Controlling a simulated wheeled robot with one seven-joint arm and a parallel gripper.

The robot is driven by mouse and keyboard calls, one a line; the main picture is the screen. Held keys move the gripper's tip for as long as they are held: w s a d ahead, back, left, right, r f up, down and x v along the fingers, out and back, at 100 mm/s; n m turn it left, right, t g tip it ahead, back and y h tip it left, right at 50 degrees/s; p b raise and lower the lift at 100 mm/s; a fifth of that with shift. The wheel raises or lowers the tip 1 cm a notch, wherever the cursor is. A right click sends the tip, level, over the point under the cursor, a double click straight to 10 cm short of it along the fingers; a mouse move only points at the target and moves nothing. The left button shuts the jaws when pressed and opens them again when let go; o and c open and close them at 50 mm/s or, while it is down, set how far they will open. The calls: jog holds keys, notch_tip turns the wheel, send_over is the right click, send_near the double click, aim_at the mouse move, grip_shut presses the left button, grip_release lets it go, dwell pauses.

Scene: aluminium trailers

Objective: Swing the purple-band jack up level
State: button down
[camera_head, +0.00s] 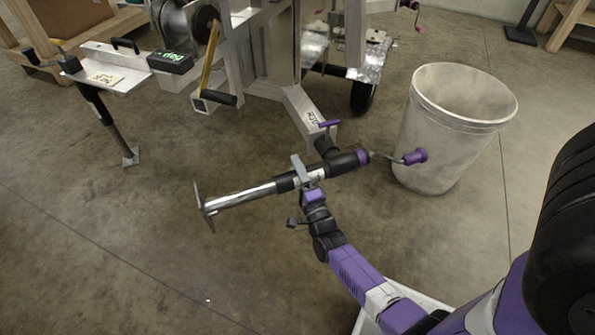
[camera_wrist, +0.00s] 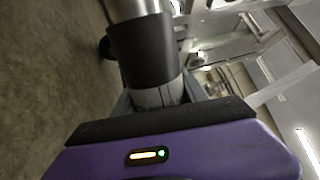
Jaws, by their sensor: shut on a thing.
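The purple-band jack (camera_head: 240,197) is a black and bright metal tube with a purple band at its right end. In the head view it lies close to level, its foot plate (camera_head: 204,208) at the left and a crank with a purple knob (camera_head: 415,156) at the right. Its pivot meets the trailer frame beside a purple-handled pin (camera_head: 329,124). My gripper (camera_head: 307,174) is shut around the middle of the tube from the near side. In the wrist view the tube (camera_wrist: 142,50) runs up from between the jaws; the fingertips are mostly hidden.
A pale bucket (camera_head: 450,120) stands right of the jack, close to the crank knob. Another jack (camera_head: 115,125) stands upright at the left under a trailer tongue. A wheel (camera_head: 362,96) is behind. The floor in front and left is clear.

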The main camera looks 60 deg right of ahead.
jog(key=shift+w+r+m, duration=0.1)
jog(key=shift+r+m, duration=0.2)
jog(key=shift+r, duration=0.15)
jog(key=c, duration=0.6)
grip_release()
jog(key=shift+f, duration=0.1)
jog(key=shift+s+a+f, duration=0.1)
jog(key=shift+s, duration=0.15)
jog(key=p+v, duration=0.1)
jog(key=v, duration=0.6)
jog(key=shift+s+a+p, duration=0.1)
jog(key=shift+a+p, duration=0.05)
jog(key=shift+p, duration=0.15)
jog(key=shift+a, duration=0.1)
